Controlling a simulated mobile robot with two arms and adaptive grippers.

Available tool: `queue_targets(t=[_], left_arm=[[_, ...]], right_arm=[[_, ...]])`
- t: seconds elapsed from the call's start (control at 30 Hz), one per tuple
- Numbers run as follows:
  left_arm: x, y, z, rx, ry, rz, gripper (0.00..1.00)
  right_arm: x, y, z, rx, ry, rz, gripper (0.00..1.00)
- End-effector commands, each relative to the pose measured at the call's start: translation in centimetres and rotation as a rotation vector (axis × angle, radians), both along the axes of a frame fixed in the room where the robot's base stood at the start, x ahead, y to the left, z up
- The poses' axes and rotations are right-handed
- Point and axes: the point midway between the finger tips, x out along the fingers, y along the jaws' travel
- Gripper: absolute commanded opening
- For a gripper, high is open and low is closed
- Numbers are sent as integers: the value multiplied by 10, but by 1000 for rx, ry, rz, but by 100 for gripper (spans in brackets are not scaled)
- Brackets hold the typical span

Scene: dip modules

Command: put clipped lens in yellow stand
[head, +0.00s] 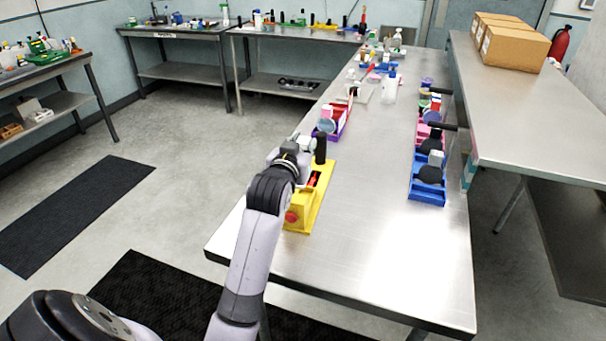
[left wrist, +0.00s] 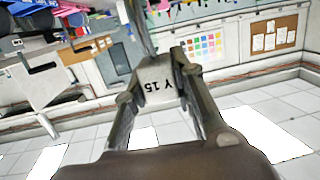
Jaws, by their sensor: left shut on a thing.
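The yellow stand (head: 323,201) sits at the left edge of the long metal table, with a red round spot on its near end. My left gripper (head: 298,150) is above the stand's far part, and my arm hides some of the stand. In the left wrist view, the left gripper (left wrist: 153,75) is shut on a pale clip block (left wrist: 155,90) marked "Y 15". A thin grey piece extends up beyond the block; the lens itself is not clear. A black upright cylinder (head: 320,148) shows beside the gripper; I cannot tell what it belongs to. My right gripper is not in view.
A purple stand (head: 342,122) is behind the yellow one. A blue stand (head: 428,190) with dark round pieces is at the table's right edge. Bottles (head: 390,86) stand further back. The table's near middle is clear. Cardboard boxes (head: 515,45) sit on the right table.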

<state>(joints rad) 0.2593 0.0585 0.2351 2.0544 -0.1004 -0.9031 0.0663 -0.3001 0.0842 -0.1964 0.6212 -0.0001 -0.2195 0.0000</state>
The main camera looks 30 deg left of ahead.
Motion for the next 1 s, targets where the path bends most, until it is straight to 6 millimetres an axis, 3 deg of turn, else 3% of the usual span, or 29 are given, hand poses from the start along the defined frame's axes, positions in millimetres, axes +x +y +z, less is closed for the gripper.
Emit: queue_targets(t=[0.1, 0.3, 0.53, 0.97, 1.0], left_arm=[[0, 0, -25, -2, 3, 0, 0], [0, 0, -41, 0, 0, 1, 0], [0, 0, -75, 0, 2, 1, 0], [0, 0, -83, 0, -1, 0, 0], [0, 0, -84, 0, -1, 0, 25]], right_arm=[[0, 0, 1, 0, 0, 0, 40], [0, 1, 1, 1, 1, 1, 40], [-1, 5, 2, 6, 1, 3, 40], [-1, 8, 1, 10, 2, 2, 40], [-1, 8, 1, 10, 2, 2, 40]])
